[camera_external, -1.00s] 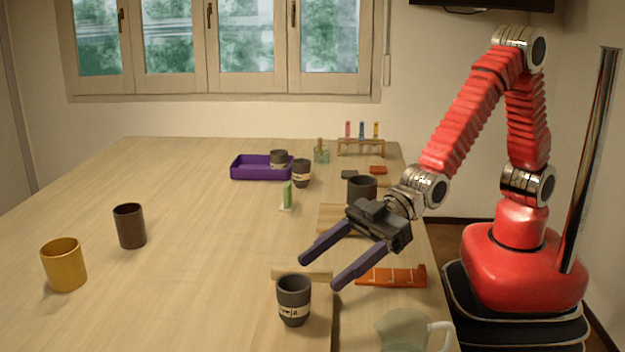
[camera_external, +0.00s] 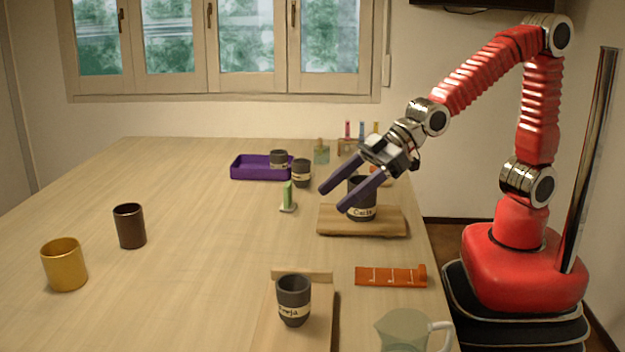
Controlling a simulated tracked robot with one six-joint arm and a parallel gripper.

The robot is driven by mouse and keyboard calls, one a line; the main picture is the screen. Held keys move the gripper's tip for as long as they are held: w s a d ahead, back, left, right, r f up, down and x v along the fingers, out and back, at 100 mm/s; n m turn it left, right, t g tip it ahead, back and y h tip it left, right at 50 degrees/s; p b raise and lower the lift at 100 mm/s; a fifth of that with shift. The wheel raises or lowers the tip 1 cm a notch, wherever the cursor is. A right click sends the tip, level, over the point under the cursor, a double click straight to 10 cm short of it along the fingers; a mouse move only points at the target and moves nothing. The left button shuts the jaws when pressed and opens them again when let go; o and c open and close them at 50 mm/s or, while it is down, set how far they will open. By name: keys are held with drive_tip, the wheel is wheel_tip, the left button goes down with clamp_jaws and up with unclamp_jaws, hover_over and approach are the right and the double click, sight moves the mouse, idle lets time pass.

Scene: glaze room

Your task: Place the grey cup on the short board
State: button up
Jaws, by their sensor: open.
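A dark grey cup (camera_external: 361,213) with a pale lettered label stands upright on a short wooden board (camera_external: 332,224) right of centre. My gripper (camera_external: 334,199) is open, its purple fingers pointing down and left. The near finger crosses in front of this cup and hides part of it; I cannot tell whether the fingers are around it or above it. A similar labelled grey cup (camera_external: 293,299) stands on another wooden board (camera_external: 272,335) at the front. Another grey cup (camera_external: 301,173) stands beside the purple tray (camera_external: 250,173), and one more (camera_external: 279,159) shows at the tray.
A yellow cup (camera_external: 64,265) and a dark brown cup (camera_external: 129,227) stand at the left. A green item (camera_external: 287,195) stands mid-table.

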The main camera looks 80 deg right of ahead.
drive_tip(key=s+d+r+m+g+h, duration=0.1)
drive_tip(key=s+d+m+h, duration=0.1)
drive_tip(key=s+d, duration=0.5)
drive_tip(key=s+d+r+m+g+h, duration=0.1)
drive_tip(key=s+d, duration=0.3)
drive_tip(key=d, duration=0.6)
drive_tip(key=s+d+f+m+g+h, duration=0.2)
drive_tip(key=s+d, duration=0.7)
drive_tip(key=s, duration=0.4)
drive_tip(key=shift+s+d+f, duration=0.15)
drive_tip(key=shift+d+f, duration=0.05)
